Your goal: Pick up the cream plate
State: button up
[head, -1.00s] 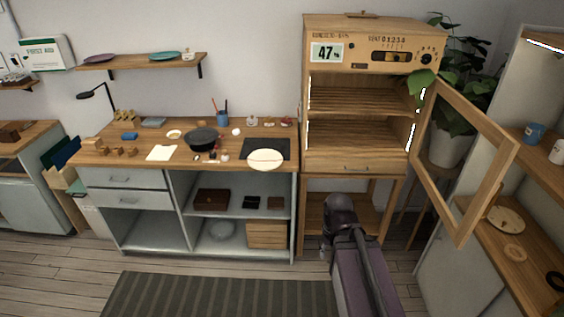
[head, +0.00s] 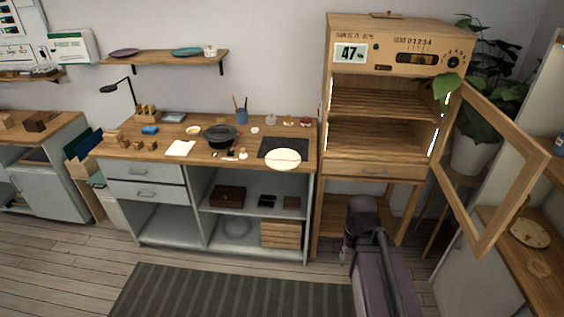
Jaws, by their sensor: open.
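The cream plate (head: 283,160) is a pale, round disc at the right end of the wooden counter, near the front edge. It lies over the front part of a dark mat (head: 291,144). My arm rises at the lower right, in front of the wooden cabinet. My gripper (head: 346,246) is at the arm's end, small and dark, to the right of the plate and lower in the picture, well apart from it. Its fingers are hard to make out. It is open, and I see nothing held in it.
A dark bowl (head: 220,134) stands left of the plate, with small items around it. The wooden cabinet (head: 375,171) stands to the right; its glazed door (head: 487,240) hangs open. Purple (head: 124,52) and teal (head: 186,51) plates are on the wall shelf. The striped rug (head: 225,292) is clear.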

aim_at(280, 159)
jog(key=u, duration=0.05)
jog(key=i, duration=0.95)
jog(key=z, duration=0.05)
